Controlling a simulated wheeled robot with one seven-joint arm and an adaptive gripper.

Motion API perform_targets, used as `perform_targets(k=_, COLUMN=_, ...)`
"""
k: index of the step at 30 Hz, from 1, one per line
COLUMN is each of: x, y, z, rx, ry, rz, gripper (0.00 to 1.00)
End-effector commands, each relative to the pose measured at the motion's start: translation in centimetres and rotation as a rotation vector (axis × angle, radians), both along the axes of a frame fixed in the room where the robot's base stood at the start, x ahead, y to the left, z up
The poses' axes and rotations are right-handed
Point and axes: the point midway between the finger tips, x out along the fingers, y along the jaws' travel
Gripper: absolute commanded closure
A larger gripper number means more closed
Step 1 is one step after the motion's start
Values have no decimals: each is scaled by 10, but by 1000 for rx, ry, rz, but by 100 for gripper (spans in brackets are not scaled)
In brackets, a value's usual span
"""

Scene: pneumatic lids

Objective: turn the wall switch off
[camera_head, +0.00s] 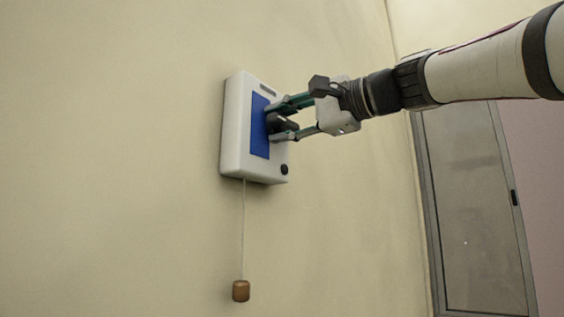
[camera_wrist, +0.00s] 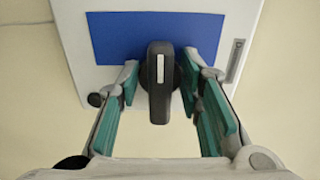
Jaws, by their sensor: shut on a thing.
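The wall switch is a white box (camera_head: 235,130) with a blue panel (camera_head: 259,128) on its front, fixed to the wall. A dark knob (camera_head: 283,123) stands out from the blue panel. In the wrist view the knob (camera_wrist: 160,95) is an upright dark lever with a white mark, over the blue panel (camera_wrist: 112,35). My gripper (camera_head: 280,118) reaches the panel from the right. The fingers partly hide the knob in the head view.
A small dark round button (camera_head: 284,169) sits at the box's lower right corner. A cord with a brown wooden pull (camera_head: 241,291) hangs below the box. A grey-framed door or panel (camera_head: 465,210) is at the right. The wall left of the box is clear.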

Motion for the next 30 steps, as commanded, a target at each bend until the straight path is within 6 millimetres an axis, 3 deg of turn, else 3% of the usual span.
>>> perform_targets(k=8, x=0, y=0, z=-2, rx=-5, ry=2, rz=2, gripper=95)
perform_targets(k=9, x=0, y=0, z=-2, rx=-5, ry=2, rz=2, gripper=63)
perform_targets(k=20, x=-3, y=-4, z=0, rx=-2, ry=0, rz=-1, gripper=63)
perform_targets(k=30, x=-41, y=-52, z=0, rx=-1, ry=0, rz=-3, gripper=63)
